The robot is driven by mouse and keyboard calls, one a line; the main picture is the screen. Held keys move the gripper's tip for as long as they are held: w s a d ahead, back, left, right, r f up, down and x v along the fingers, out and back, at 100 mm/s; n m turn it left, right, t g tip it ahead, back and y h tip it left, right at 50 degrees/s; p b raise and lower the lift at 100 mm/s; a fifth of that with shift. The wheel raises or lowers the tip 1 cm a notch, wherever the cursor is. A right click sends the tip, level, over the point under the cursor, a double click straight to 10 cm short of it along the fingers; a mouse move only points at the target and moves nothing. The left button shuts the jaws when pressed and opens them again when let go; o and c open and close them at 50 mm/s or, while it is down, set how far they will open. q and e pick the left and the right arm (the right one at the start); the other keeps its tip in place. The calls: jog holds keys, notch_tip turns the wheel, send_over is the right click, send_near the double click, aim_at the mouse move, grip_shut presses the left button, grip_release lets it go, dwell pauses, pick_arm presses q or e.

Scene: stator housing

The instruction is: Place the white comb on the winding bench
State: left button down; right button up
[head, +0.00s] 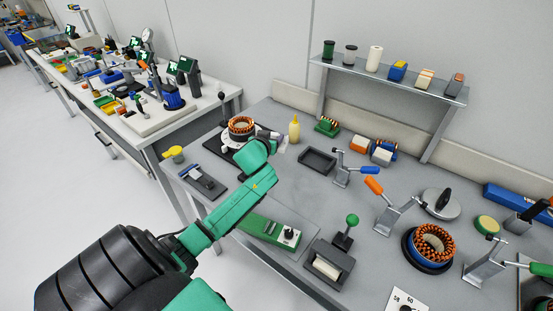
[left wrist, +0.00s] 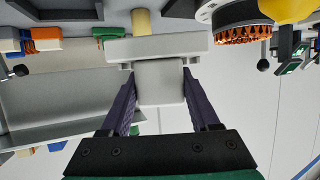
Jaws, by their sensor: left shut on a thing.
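The white comb (left wrist: 158,47) is a pale block with a wide bar and a narrower body in the left wrist view. My left gripper (left wrist: 159,80) is shut on its narrower body, one dark finger on each side. In the head view my left gripper (head: 268,143) is over the back left of the grey winding bench (head: 325,205), just right of a copper-wound stator (head: 241,126). The comb is mostly hidden there by my wrist. I cannot tell whether it touches the bench. My right gripper is not in view.
A yellow bottle (head: 294,129) stands just behind my left gripper. A black tray (head: 317,160) and toggle clamps (head: 348,170) are to its right. A second stator (head: 433,244) sits at the front right. A shelf (head: 400,82) with spools is at the back.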

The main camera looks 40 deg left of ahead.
pick_arm(q)
notch_tip(320, 180, down, 11)
jog(key=shift+w+r+b, duration=0.1)
jog(key=shift+b, duration=0.7)
jog(key=c, duration=0.5)
grip_release()
jog(key=shift+f, duration=0.2)
jog(key=shift+c, duration=0.2)
jog(key=o, duration=0.4)
jog(key=shift+r, duration=0.1)
